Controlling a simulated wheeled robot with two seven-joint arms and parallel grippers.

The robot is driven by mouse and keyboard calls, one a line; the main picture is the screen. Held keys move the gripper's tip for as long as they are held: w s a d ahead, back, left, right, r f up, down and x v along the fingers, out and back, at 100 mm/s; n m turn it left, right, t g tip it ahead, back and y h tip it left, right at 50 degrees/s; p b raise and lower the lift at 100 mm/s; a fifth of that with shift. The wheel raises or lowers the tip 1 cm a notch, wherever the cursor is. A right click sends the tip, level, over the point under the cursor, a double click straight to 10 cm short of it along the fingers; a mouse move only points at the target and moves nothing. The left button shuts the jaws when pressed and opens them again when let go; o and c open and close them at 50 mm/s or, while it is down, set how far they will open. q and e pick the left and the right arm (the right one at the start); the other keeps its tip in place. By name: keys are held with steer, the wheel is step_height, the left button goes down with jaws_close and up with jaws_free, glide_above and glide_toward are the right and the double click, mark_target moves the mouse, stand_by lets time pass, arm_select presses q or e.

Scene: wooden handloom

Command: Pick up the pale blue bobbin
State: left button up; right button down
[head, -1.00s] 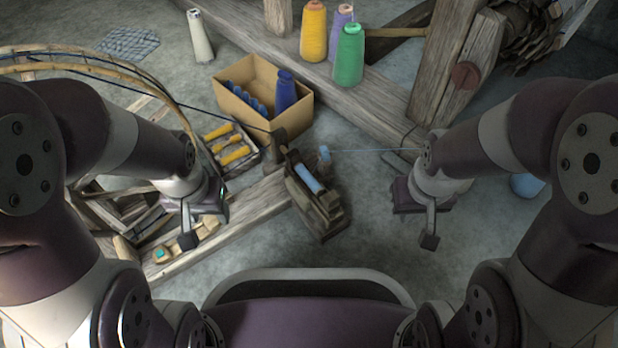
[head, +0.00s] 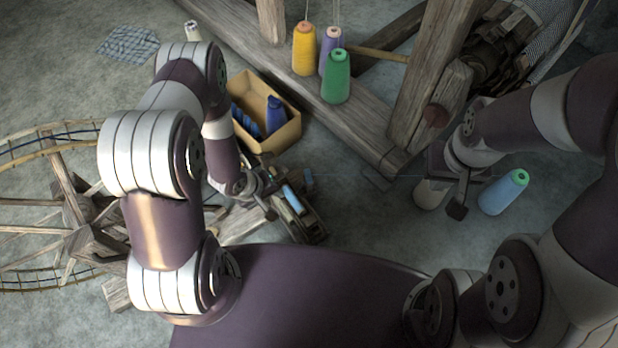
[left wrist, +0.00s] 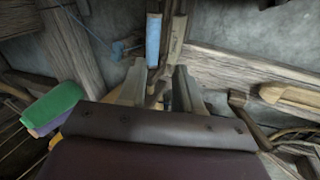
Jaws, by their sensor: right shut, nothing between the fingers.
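The pale blue bobbin (head: 292,199) sits on the dark wooden winder (head: 310,227) in the middle of the head view. In the left wrist view the bobbin (left wrist: 153,40) shows upright in the picture, just beyond the fingertips. My left gripper (head: 270,210) is close beside the winder, on its left. In the left wrist view my left gripper (left wrist: 160,85) has its fingers apart with a gap between them, and the bobbin lies ahead of that gap, not between the fingers. My right gripper (head: 457,209) is shut and empty, well to the right.
A cardboard box (head: 283,136) with dark blue bobbins stands behind the winder. Yellow (head: 304,48), purple and green (head: 336,76) cones stand at a wooden beam. A spoked wheel (head: 60,205) is at left.

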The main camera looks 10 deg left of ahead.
arm_select(q)
steer(key=n, duration=0.1)
steer(key=b, duration=0.6)
glide_above(291, 200)
steer(key=s+a, duration=0.2)
steer(key=f, duration=0.7)
steer(key=shift+s+d, duration=0.1)
steer(key=shift+d, duration=0.15)
steer(key=b+x, duration=0.4)
steer(key=x, duration=0.1)
steer(key=shift+w+b, duration=0.35)
steer(key=shift+r, duration=0.25)
jaws_close()
